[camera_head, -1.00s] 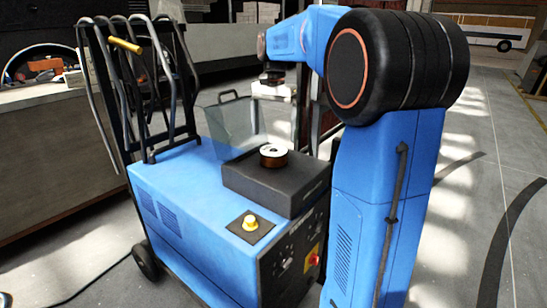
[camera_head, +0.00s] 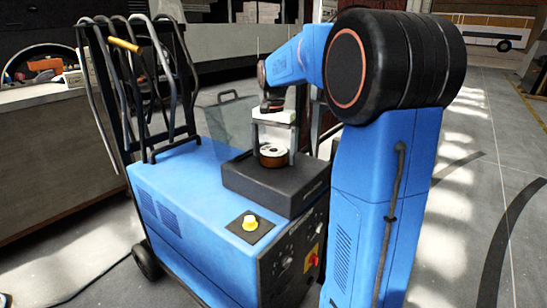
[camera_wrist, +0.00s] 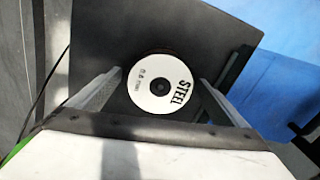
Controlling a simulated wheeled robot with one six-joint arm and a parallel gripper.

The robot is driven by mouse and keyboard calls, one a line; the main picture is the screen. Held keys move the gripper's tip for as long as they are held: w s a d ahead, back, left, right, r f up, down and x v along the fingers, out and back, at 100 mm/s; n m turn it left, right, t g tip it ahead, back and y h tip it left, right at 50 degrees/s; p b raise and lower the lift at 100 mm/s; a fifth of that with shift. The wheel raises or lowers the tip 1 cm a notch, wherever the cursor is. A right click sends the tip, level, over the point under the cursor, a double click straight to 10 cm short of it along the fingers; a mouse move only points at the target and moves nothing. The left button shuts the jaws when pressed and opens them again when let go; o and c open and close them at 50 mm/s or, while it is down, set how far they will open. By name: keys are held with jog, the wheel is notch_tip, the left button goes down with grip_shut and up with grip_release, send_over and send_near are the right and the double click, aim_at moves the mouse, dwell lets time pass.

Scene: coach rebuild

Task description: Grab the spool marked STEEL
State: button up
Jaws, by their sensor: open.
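The spool marked STEEL (camera_wrist: 158,86) has a white face with black lettering and a dark hub hole. In the head view the spool (camera_head: 272,156) shows copper-brown sides and stands flat on a black box. My gripper (camera_head: 272,150) is open and points down at the spool, with one finger on each side of it. In the wrist view the fingertips of my gripper (camera_wrist: 160,77) flank the spool, with a small gap at each side. I cannot tell how far down the fingers reach.
The black box (camera_head: 250,182) sits on a blue wheeled machine (camera_head: 190,190). A yellow knob (camera_head: 249,223) stands near its front. A clear bin (camera_head: 222,125) is behind the box. Bare blue top lies left of the box.

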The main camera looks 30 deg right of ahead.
jog(key=c, duration=1.6)
